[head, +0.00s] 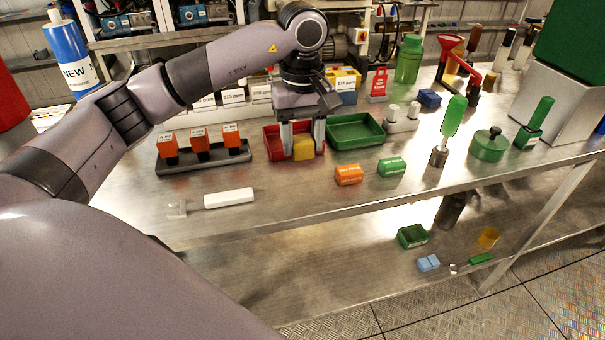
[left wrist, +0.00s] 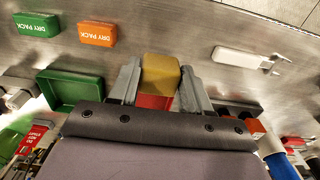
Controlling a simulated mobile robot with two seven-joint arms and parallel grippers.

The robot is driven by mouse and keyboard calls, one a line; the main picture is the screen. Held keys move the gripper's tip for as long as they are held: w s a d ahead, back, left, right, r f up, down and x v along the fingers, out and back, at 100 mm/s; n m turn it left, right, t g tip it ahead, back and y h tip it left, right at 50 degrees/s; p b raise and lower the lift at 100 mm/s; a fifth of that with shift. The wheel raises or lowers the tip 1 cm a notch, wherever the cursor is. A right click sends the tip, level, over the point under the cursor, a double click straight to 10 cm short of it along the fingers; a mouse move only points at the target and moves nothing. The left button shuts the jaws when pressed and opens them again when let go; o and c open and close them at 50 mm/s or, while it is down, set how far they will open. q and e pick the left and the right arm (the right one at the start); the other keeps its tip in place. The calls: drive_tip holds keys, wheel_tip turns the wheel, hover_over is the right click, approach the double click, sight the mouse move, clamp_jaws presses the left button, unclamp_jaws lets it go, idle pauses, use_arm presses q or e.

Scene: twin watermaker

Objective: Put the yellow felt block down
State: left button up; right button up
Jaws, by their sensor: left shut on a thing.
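The yellow felt block (head: 303,148) is held between the fingers of my left gripper (head: 302,146), over the red tray (head: 273,140) on the metal bench. In the left wrist view the block (left wrist: 160,72) sits between both fingers (left wrist: 160,88), with part of the red tray (left wrist: 154,102) showing below it. I cannot tell whether the block touches the tray floor. My right gripper is in neither view.
The green tray (head: 355,131) stands right of the red one. Orange (head: 348,175) and green (head: 391,167) dry packs lie in front. A black rack (head: 205,158) with orange-topped items is at left. A white-handled tool (head: 229,198) lies near the front edge.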

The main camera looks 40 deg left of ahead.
use_arm(q)
wheel_tip(320, 180, down, 8)
drive_tip(key=shift+f, duration=0.15)
drive_tip(key=o, duration=1)
drive_tip(key=shift+o, duration=0.2)
